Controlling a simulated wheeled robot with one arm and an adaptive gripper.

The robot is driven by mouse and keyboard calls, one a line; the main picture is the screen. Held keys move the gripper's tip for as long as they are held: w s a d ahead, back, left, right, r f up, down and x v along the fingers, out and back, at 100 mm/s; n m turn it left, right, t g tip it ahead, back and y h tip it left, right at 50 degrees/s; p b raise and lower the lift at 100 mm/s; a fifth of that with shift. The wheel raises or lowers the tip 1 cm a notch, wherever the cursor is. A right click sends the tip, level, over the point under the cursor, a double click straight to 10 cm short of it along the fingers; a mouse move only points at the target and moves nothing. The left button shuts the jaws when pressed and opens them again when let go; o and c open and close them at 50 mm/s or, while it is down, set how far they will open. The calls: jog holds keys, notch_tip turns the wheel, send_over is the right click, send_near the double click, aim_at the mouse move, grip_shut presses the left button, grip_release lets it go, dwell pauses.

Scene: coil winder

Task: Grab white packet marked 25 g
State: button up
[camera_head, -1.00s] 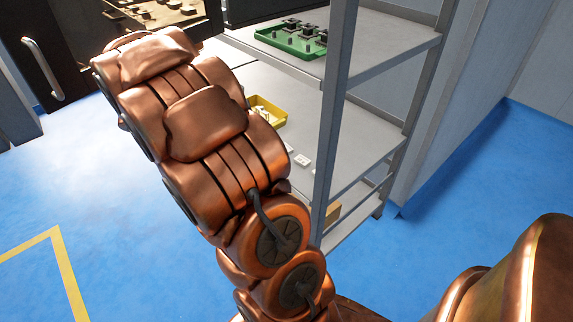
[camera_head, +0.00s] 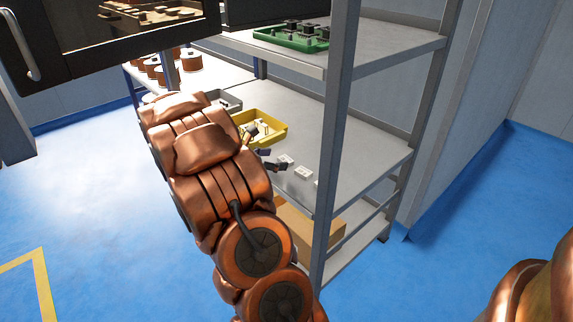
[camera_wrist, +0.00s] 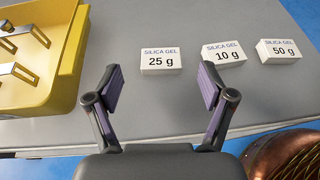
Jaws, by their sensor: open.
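The white packet marked 25 g (camera_wrist: 161,61) lies on the grey shelf, upper middle in the wrist view, label facing me. In the head view it is the packet nearest the yellow bin (camera_head: 286,160), its print too small to read there. My gripper (camera_wrist: 160,82) is open and empty. Its two purple-padded fingers stand apart on either side of the packet's line, with the packet just beyond the tips, not between them. My gripper also shows in the head view (camera_head: 271,160), small, beside the packet.
Packets marked 10 g (camera_wrist: 224,53) and 50 g (camera_wrist: 279,51) lie close to the right. A yellow bin (camera_wrist: 71,62) with metal parts stands left. A shelf post (camera_head: 336,130) rises near the packets. A green tray (camera_head: 291,39) sits on the shelf above.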

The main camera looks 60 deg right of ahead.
aim_at(288, 158)
jog(key=b+x, duration=0.1)
jog(key=x, duration=0.3)
jog(key=shift+s+b, duration=0.1)
jog(key=shift+b, duration=0.2)
jog(key=shift+a, duration=0.1)
jog(key=c, duration=1.2)
jog(key=shift+r, duration=0.15)
jog(key=shift+c, duration=0.2)
